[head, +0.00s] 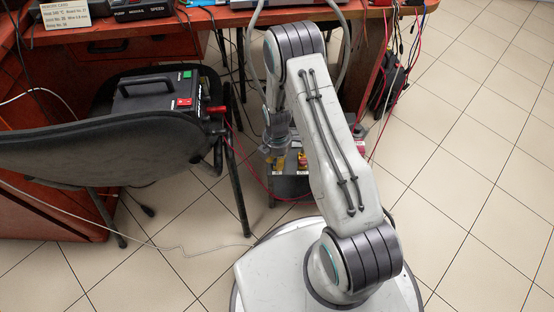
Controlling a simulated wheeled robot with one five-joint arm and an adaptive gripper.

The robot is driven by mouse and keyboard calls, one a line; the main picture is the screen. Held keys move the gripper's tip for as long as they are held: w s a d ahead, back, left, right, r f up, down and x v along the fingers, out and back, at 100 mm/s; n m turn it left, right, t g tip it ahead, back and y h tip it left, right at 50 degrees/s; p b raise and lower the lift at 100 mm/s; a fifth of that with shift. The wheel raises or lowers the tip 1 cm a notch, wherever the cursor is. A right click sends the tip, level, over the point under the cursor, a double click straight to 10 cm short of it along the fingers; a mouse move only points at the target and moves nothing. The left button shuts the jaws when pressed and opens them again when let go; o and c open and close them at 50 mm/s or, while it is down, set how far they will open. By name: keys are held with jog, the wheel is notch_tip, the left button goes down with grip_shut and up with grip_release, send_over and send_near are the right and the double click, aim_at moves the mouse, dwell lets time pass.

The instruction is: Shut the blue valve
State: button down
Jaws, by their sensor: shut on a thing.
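My gripper (278,138) points down at the low dark grey unit (290,186) under the desk, behind my upper arm. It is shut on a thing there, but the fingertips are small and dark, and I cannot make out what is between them. A red and yellow part (302,161) shows on the unit just right of my gripper. A small yellow patch (277,168) is just below the gripper. No blue valve can be made out. My arm hides the right part of the unit.
A dark chair (110,150) stands at the left. A black case (155,92) with a handle is behind its backrest. The reddish desk (200,20) spans the back. Red cables hang at the right by a black box (388,88). Tiled floor (480,150) is clear at right.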

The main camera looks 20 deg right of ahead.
jog(key=shift+m, duration=0.3)
jog(key=m, duration=0.3)
jog(key=shift+f+m, duration=0.1)
jog(key=shift+m, duration=0.2)
jog(key=shift+m+b, duration=0.3)
jog(key=shift+m, duration=2)
jog(key=c, duration=1)
grip_release()
notch_tip(320, 180, up, 12)
jog(key=shift+r, duration=0.1)
